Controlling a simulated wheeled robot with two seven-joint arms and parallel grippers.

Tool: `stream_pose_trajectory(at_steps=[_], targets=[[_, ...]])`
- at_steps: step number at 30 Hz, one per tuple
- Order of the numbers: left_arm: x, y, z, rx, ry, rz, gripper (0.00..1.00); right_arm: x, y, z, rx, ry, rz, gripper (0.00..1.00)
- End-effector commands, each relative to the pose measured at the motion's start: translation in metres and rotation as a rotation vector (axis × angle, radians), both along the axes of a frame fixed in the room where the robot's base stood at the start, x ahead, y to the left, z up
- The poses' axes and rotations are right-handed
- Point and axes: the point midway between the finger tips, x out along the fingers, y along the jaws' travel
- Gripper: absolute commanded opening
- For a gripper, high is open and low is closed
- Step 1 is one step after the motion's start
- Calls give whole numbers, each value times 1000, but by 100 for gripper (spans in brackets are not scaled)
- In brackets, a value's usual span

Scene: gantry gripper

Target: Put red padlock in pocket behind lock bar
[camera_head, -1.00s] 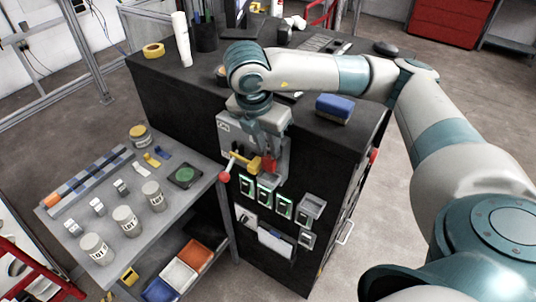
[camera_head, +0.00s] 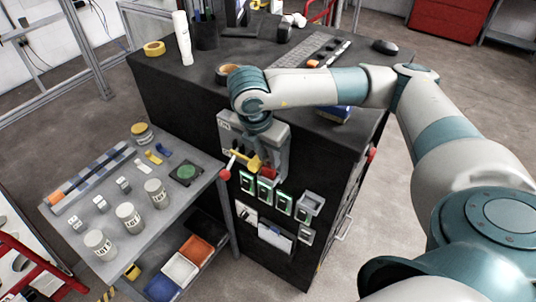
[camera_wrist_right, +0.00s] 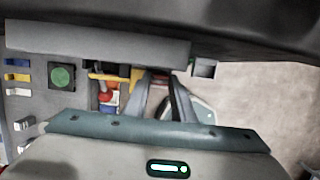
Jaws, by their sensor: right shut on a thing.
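The red padlock (camera_head: 267,169) is small in the head view, at the front of the grey panel box (camera_head: 281,135) on the black cabinet. My right gripper (camera_head: 264,157) points down there and is shut on it. The yellow lock bar (camera_head: 243,160) lies just left of the padlock, with a red ball-ended handle (camera_head: 225,174) further left. The wrist view shows the yellow bar (camera_wrist_right: 105,76) beside my right gripper's fingers (camera_wrist_right: 162,85). My fingers and wrist hide the pocket behind the bar, and I cannot tell whether the padlock is inside it. My left gripper is out of view.
Several green-lit boxes (camera_head: 265,190) sit below on the cabinet front. A grey side table (camera_head: 135,185) at left carries jars, small blocks and a green pad (camera_head: 186,173). A blue block (camera_head: 333,114) lies on the cabinet top, partly behind my arm.

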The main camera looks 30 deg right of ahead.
Motion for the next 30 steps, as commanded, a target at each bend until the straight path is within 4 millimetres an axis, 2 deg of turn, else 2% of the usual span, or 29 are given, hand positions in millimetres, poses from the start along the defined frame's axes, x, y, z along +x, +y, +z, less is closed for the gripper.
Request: stream_pose_trajectory(at_steps=[4, 5, 6, 7, 30], targets=[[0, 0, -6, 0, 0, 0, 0, 0, 0, -4, 0, 0, 1, 0], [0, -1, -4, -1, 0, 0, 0, 0, 0, -3, 0, 1, 1, 28], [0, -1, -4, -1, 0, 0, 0, 0, 0, -3, 0, 1, 1, 37], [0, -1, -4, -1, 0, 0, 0, 0, 0, -3, 0, 1, 1, 41], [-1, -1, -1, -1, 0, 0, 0, 0, 0, -2, 0, 2, 0, 41]])
